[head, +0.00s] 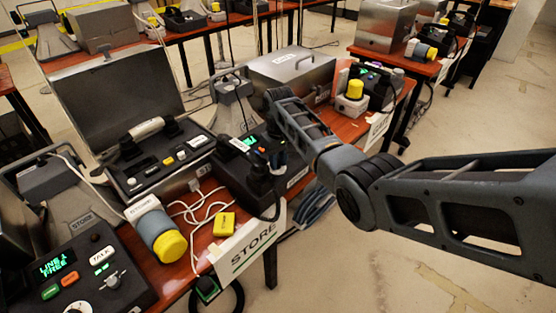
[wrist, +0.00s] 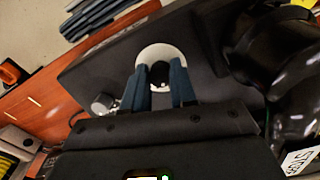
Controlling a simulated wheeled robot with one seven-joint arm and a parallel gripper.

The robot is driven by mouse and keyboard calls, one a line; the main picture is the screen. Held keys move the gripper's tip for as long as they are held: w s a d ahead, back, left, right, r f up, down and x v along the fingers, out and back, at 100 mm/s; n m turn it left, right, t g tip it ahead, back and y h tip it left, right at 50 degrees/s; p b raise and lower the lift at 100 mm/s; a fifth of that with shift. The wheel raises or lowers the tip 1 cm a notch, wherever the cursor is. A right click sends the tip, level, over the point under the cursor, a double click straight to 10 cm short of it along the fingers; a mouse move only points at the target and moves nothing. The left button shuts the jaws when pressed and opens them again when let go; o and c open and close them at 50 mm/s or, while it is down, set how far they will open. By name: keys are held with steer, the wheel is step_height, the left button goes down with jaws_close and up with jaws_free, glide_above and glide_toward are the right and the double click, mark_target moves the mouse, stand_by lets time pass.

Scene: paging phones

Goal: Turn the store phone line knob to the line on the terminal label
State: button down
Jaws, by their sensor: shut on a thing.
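My gripper (wrist: 163,72) has its two blue-grey fingers shut on a small dark knob (wrist: 160,68) at the centre of a round white dial (wrist: 153,50) on a dark phone console (wrist: 105,65). The fingers hide much of the knob, so I cannot read its setting. In the head view my gripper (head: 277,163) is low over the middle console (head: 238,172), whose green display (head: 249,142) is too small to read. A label reading STORE (wrist: 302,158) shows at the right in the wrist view. I cannot make out a line number on any terminal label.
A nearer console (head: 85,275) shows LINE 1 FREE and has its own white dial (head: 78,308). A STORE sign (head: 250,247) hangs at the table edge. A yellow-capped cylinder (head: 163,237), white cable, yellow block (head: 225,224) and open metal case (head: 118,95) crowd the table.

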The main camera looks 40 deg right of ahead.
mark_target(279, 163)
steer(key=c, duration=0.9)
jaws_free()
steer(key=shift+r, duration=0.1)
step_height(279, 163, up, 8)
steer(key=shift+f, duration=0.15)
